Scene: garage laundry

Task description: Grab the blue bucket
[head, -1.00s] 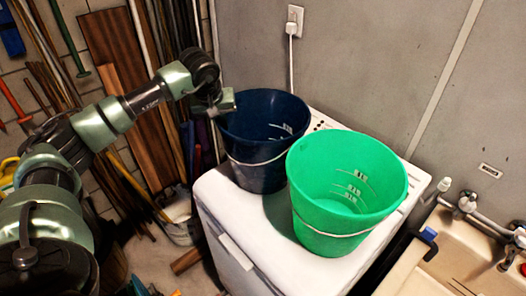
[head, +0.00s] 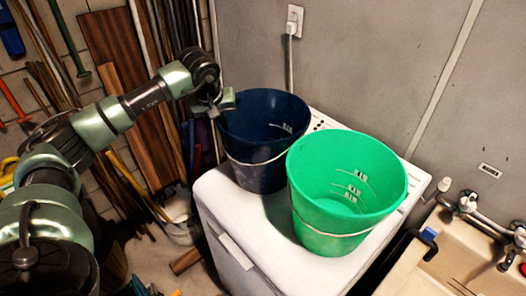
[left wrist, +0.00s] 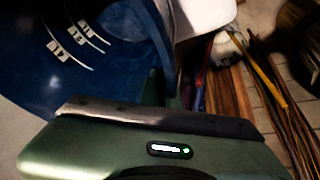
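The dark blue bucket (head: 262,150) stands upright at the back of the white appliance top in the head view, its wire handle hanging down its front. My left gripper (head: 226,104) is at the left side of its rim. In the left wrist view, the bucket's inside (left wrist: 70,70) with white markings fills the left, and its rim runs down toward my gripper (left wrist: 160,92). The fingers are mostly hidden behind the gripper body there, so I cannot tell whether they are closed on the rim. My right gripper is not in view.
A green bucket (head: 345,190) stands close by, in front and to the right of the blue one. The white appliance (head: 235,215) carries both. A sink (head: 465,250) is at the right, and long tools and boards (head: 125,110) lean at the left.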

